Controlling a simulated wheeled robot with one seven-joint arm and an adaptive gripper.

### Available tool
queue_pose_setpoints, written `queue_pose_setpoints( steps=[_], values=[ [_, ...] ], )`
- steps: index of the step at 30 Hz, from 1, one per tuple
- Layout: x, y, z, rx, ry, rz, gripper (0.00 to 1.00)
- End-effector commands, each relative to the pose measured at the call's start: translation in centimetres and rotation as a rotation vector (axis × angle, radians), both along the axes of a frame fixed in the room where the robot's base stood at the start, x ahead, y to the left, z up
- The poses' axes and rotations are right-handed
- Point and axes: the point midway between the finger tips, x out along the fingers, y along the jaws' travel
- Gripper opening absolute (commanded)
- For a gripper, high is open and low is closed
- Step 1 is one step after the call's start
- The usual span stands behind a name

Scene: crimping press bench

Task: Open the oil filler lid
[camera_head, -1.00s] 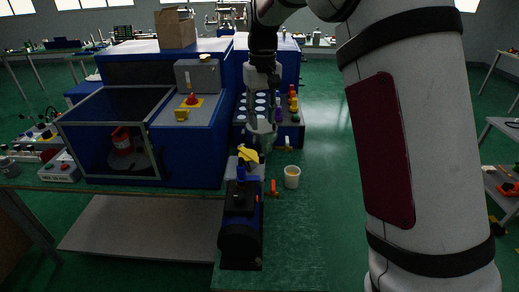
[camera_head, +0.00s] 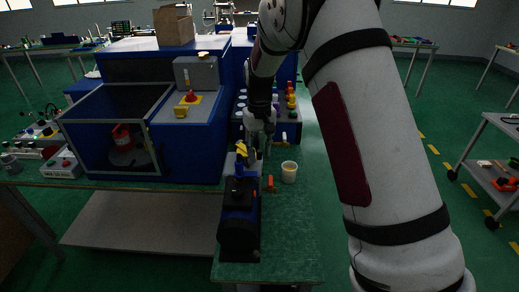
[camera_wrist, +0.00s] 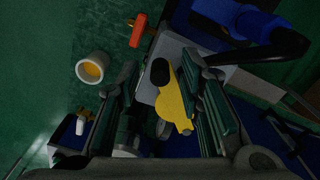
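The yellow oil filler lid (camera_head: 241,149) is above the grey housing (camera_head: 230,165), behind the black-and-blue motor unit (camera_head: 240,215). In the wrist view the lid (camera_wrist: 174,104) is a yellow, flat piece with a black rounded end, above a light grey block (camera_wrist: 148,90). My gripper (camera_wrist: 158,62) is open, with one finger on each side of the lid. The lid is nearer to the right finger; I cannot tell whether they touch. In the head view my gripper (camera_head: 262,146) is just right of the lid and partly covers the area around it.
A white cup with yellowish content (camera_head: 289,173) stands to the right, beside an orange-red valve handle (camera_head: 270,184). A blue pipe fitting (camera_wrist: 235,18) with a black hose lies close to my right finger. The bench's right side (camera_head: 297,225) is clear.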

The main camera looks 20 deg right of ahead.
Motion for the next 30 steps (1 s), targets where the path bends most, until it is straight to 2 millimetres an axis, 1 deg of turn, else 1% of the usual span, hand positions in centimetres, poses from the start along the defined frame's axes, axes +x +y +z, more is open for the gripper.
queue_pose_setpoints(
  steps=[3, 5, 6, 7, 8, 20, 26, 30],
  values=[
    [0.0, 0.0, 0.0, 0.0, 0.0, 0.0, 0.34],
    [0.0, 0.0, 0.0, 0.0, 0.0, 0.0, 0.2],
    [0.0, 0.0, 0.0, 0.0, 0.001, 0.0, 0.11],
    [0.0, 0.0, 0.0, 0.0, 0.001, 0.0, 0.04],
    [0.0, 0.0, 0.0, 0.0, 0.001, 0.0, 0.0],
    [-0.1, 0.3, 0.0, 0.0, 0.001, -0.021, 0.0],
    [-0.5, 1.2, 0.0, 0.001, 0.002, -0.104, 0.0],
    [-0.8, 2.4, 0.0, 0.001, 0.002, -0.206, 0.0]
  ],
)
